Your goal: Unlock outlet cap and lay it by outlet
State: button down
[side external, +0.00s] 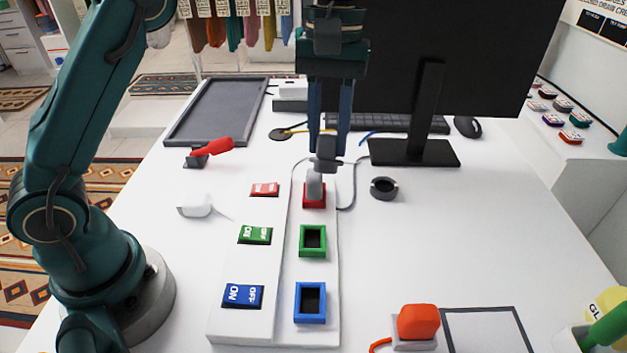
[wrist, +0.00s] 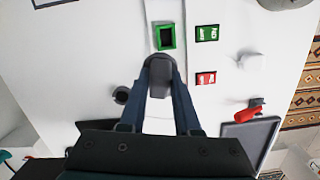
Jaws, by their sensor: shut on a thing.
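The white outlet board (side external: 278,300) carries a column of red, green and blue frames with switches to their left. The red outlet (side external: 306,203) is at the far end. A pale grey cap (side external: 315,184) stands upright at it, and its base hides the opening. My gripper (side external: 326,158) is directly above the red outlet, pointing down, shut on the cap's top. The green outlet (side external: 313,240) and blue outlet (side external: 310,302) are uncovered, with dark openings.
A black ring (side external: 384,188) lies right of the board. The monitor stand (side external: 425,150) and keyboard (side external: 385,123) are behind. A red-handled lever (side external: 212,147) and a white block (side external: 195,206) are left. An orange button (side external: 418,322) is front right.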

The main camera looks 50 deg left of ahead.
jog(key=shift+w+d+f+n+t+h, duration=0.7)
jog(key=shift+d+f+n+h, duration=0.75)
jog(key=shift+f+n, duration=0.9)
jog(key=shift+w+d+f+n+t+h, duration=0.5)
jog(key=shift+w+d+f+n+h, duration=0.7)
jog(key=shift+f+n, duration=1.2)
jog(key=shift+w+d+f+n+t+h, duration=0.55)
jog(key=shift+d+f+n+h, duration=1.1)
jog(key=shift+f+n, duration=0.7)
jog(key=shift+d+r, duration=0.1)
jog(key=shift+r, duration=0.05)
jog(key=shift+c, duration=1.1)
grip_release()
jog(key=shift+r, duration=0.1)
jog(key=a+r, duration=0.3)
jog(key=r, duration=0.4)
jog(key=shift+s+r, duration=0.3)
jog(key=shift+s, duration=0.1)
